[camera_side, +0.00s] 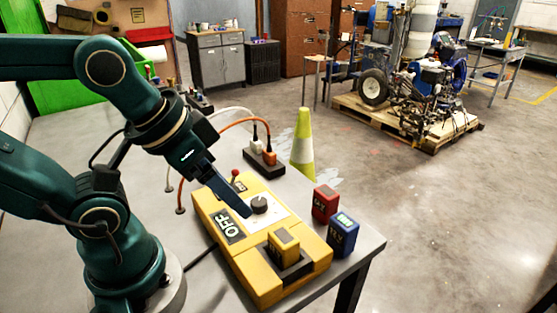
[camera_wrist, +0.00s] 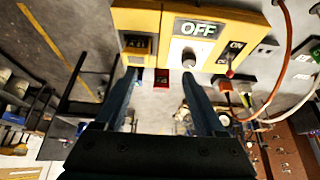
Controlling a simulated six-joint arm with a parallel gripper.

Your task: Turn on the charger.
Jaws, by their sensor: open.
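The charger (camera_side: 225,222) is a long yellow box on the grey table, with a large OFF label, a dark round knob (camera_side: 259,204) on a white plate, and a small red-tipped lever (camera_side: 235,174) at its far end. A yellow battery (camera_side: 283,246) sits in its near slot. In the wrist view the charger (camera_wrist: 258,19) spans the top, with the knob (camera_wrist: 188,58) near one finger and the red lever (camera_wrist: 230,73) farther right, beside a small label. My gripper (camera_side: 247,211) is open and empty above the charger, close by the knob; it also shows in the wrist view (camera_wrist: 160,78). Contact cannot be told.
A red battery (camera_side: 325,203) and a blue battery (camera_side: 343,234) stand right of the charger near the table's edge. A black power strip (camera_side: 263,160) with white and orange plugs lies behind it. A traffic cone (camera_side: 303,146) stands beyond. Cables run at left.

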